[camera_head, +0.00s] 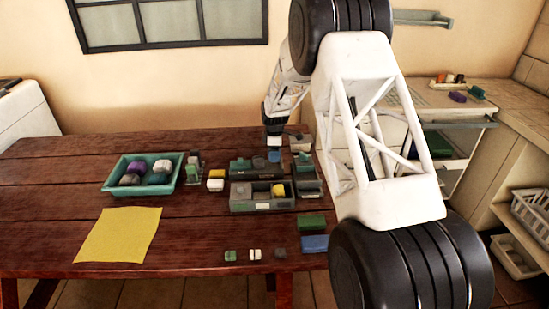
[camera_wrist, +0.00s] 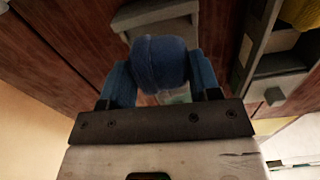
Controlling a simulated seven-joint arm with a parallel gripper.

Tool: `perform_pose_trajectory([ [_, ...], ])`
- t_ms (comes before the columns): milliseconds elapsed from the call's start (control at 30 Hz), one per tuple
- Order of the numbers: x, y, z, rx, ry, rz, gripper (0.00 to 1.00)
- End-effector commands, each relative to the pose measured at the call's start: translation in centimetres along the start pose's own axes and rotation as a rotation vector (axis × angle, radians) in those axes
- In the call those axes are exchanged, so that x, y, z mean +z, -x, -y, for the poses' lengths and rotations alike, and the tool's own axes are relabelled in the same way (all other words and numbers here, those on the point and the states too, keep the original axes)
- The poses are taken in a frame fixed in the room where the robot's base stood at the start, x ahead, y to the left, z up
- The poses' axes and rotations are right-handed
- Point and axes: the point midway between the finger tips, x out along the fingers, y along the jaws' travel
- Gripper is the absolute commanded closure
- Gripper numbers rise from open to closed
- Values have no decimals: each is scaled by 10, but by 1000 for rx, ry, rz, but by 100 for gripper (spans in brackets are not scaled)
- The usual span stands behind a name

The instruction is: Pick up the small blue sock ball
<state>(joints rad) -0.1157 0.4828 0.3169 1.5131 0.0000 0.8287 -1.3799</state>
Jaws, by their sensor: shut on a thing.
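The small blue sock ball (camera_wrist: 158,64) sits between the two blue fingers of my gripper (camera_wrist: 160,72) in the wrist view. The fingers press on its left and right sides, so my gripper is shut on it. In the head view my gripper (camera_head: 274,146) points down over the back part of the table, with the blue ball (camera_head: 273,156) showing just below it. I cannot tell how far the ball is above the things under it.
A green tray (camera_head: 110,184) with purple, white and dark balls stands at left. Grey divided boxes (camera_head: 240,206) stand just in front of my gripper, one holding a yellow ball (camera_head: 278,190). A yellow cloth (camera_head: 118,235) lies front left. The table's left side is mostly clear.

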Motion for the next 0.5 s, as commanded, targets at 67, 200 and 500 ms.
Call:
perform_pose_trajectory([
  [67, 0, 13, 0, 2, 0, 0, 66],
  [200, 0, 34, 0, 2, 0, 0, 66],
  [500, 0, 63, 0, 0, 0, 0, 66],
])
